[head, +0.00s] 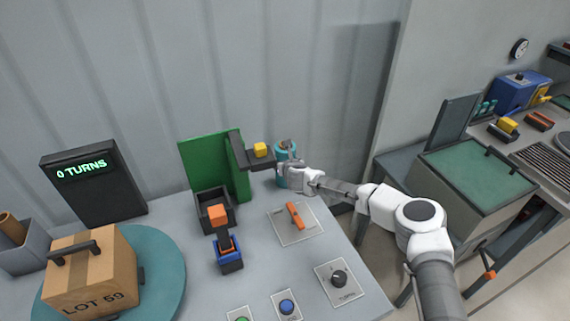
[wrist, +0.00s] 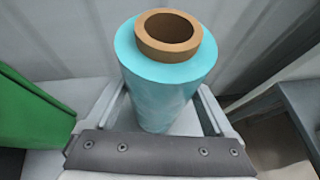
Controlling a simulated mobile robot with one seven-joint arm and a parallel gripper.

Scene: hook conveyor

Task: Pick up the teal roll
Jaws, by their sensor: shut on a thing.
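The teal roll (wrist: 165,95) stands upright in the wrist view, with a brown cardboard core (wrist: 169,35) showing at its top. My gripper (wrist: 165,110) has a finger on each side of it and is shut on it. In the head view the teal roll (head: 284,152) is at the back right of the grey table, partly hidden by my gripper (head: 287,172). I cannot tell whether its base touches the table.
An orange-handled lever (head: 295,215) is in front. A cardboard box (head: 90,272) sits on a teal turntable (head: 165,275) at left.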

